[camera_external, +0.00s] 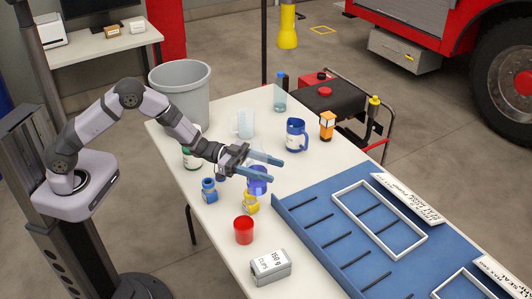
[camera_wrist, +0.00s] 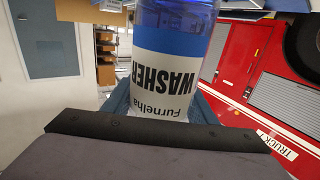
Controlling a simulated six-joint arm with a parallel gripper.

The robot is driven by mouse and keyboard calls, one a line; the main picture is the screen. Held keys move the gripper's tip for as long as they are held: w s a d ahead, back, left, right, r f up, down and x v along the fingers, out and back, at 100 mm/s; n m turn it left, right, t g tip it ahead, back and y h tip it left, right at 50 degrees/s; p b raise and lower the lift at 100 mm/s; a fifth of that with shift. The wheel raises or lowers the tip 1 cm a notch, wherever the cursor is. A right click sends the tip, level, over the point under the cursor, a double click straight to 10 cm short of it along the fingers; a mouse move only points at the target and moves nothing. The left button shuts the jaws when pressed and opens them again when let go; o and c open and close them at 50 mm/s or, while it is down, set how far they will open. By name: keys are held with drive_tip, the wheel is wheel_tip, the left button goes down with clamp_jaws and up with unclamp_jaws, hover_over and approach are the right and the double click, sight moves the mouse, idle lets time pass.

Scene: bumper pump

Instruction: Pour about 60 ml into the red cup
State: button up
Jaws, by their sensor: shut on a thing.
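The red cup (camera_external: 243,231) stands upright on the white table near its front edge. My gripper (camera_external: 277,168) is shut on a clear bottle with blue contents (camera_external: 257,182), behind and slightly right of the cup. The bottle looks roughly upright, with the blue in its lower part. In the wrist view the bottle (camera_wrist: 172,62) fills the middle, and its white label reads "WASHER" upside down. My fingers hide part of the bottle. The external view does not show clearly whether its base touches the table. The cup's contents cannot be made out.
A yellow item (camera_external: 250,203) and a blue jar (camera_external: 209,190) stand close to the cup. A grey clips box (camera_external: 271,266) is in front. A clear jug (camera_external: 244,124), blue jug (camera_external: 296,136) and orange bottle (camera_external: 327,125) stand behind. A blue tray (camera_external: 305,215) covers the right side.

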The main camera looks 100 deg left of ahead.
sight(265, 184)
drive_tip(key=shift+s+d+m+h+p, duration=0.15)
drive_tip(key=shift+d+m+h+p, duration=0.35)
drive_tip(key=shift+d+h, duration=0.5)
drive_tip(key=shift+d+r+m, duration=0.1)
drive_tip(key=shift+d+m, duration=0.1)
drive_tip(key=shift+m, duration=0.2)
drive_tip(key=f+m+y+b, duration=0.1)
drive_tip(key=m+b, duration=0.1)
drive_tip(key=m, duration=0.1)
drive_tip(key=f+m+g+b, duration=0.1)
drive_tip(key=f+m+b, duration=0.1)
drive_tip(key=m+b, duration=0.1)
drive_tip(key=a+f+m+y+b, duration=0.1)
drive_tip(key=f+m+b, duration=0.1)
drive_tip(key=m+b, duration=0.1)
drive_tip(key=shift+a+f+m+g+y, duration=0.15)
drive_tip(key=shift+m+g+y, duration=0.2)
drive_tip(key=shift+m, duration=0.35)
drive_tip(key=shift+a+f+m+b, duration=0.15)
drive_tip(key=shift+f+m+b, duration=0.2)
drive_tip(key=shift+m+b, duration=0.7)
drive_tip(key=shift+d+m+y+b, duration=0.35)
drive_tip(key=shift+m+b, duration=0.1)
drive_tip(key=shift+b, duration=0.9)
drive_tip(key=shift+m+b, duration=0.5)
drive_tip(key=shift+b, duration=0.6)
